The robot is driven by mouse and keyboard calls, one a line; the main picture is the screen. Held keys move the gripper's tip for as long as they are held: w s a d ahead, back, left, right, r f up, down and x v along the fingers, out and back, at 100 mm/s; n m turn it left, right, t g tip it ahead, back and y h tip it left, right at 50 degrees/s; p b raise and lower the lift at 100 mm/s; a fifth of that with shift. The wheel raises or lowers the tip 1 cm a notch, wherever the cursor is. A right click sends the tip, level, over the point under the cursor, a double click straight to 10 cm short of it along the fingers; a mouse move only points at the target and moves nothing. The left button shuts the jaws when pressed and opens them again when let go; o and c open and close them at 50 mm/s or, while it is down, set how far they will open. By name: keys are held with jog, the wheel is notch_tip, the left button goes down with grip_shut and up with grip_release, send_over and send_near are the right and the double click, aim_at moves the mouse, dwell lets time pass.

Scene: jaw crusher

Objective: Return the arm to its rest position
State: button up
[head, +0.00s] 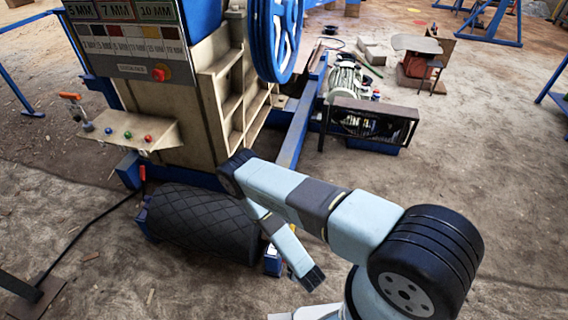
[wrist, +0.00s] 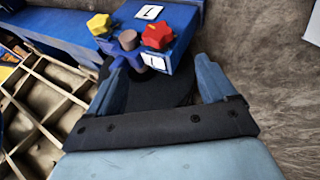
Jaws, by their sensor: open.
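My arm (head: 285,195) reaches out from the lower right in the head view. It bends at a dark elbow, and its forearm (head: 287,245) slants back down to the right. The fingers cannot be made out in the head view. In the wrist view my gripper (wrist: 162,62) is open, with its two blue fingers spread and nothing held between them. Beyond the fingers is a blue box (wrist: 182,62) with a yellow star knob (wrist: 99,24), a red star knob (wrist: 157,35) and white "L" labels. I cannot tell whether the left finger touches it.
The beige jaw crusher (head: 165,110) with a blue flywheel (head: 276,40) stands behind the arm. A black quilted roll-shaped cover (head: 200,222) lies beside the forearm. A motor (head: 345,78) and a belt guard (head: 368,122) are further back. The dirt floor at right is open.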

jog(key=w+a+r+m, duration=0.2)
jog(key=w+a+r, duration=0.2)
jog(key=w+r, duration=0.65)
jog(key=w+a+r+m, duration=0.3)
jog(key=w+a+r, duration=0.1)
jog(key=w+r, duration=0.6)
jog(key=w+d+r+m, duration=0.2)
jog(key=w+r, duration=0.1)
jog(key=r, duration=1.1)
jog(key=w+d+r+m, duration=0.1)
jog(key=w+d+r, duration=0.1)
jog(key=r, duration=1.2)
jog(key=s+d+r+m+g+h, duration=0.15)
jog(key=s+d+r, duration=0.35)
jog(key=r, duration=0.8)
jog(key=s+d+r+m, duration=0.2)
jog(key=s+d+r, duration=0.25)
jog(key=r, duration=0.75)
jog(key=s+d+r+m, duration=0.1)
jog(key=s+d+r, duration=0.2)
jog(key=s, duration=0.5)
jog(key=s+d+r+m, duration=0.1)
jog(key=s+d+r, duration=0.2)
jog(key=s+r, duration=0.2)
jog(key=s+d+r+m, duration=0.2)
jog(key=s+r, duration=0.3)
jog(key=s, duration=0.6)
jog(key=shift+d+h, duration=0.45)
jog(key=shift+d, duration=0.05)
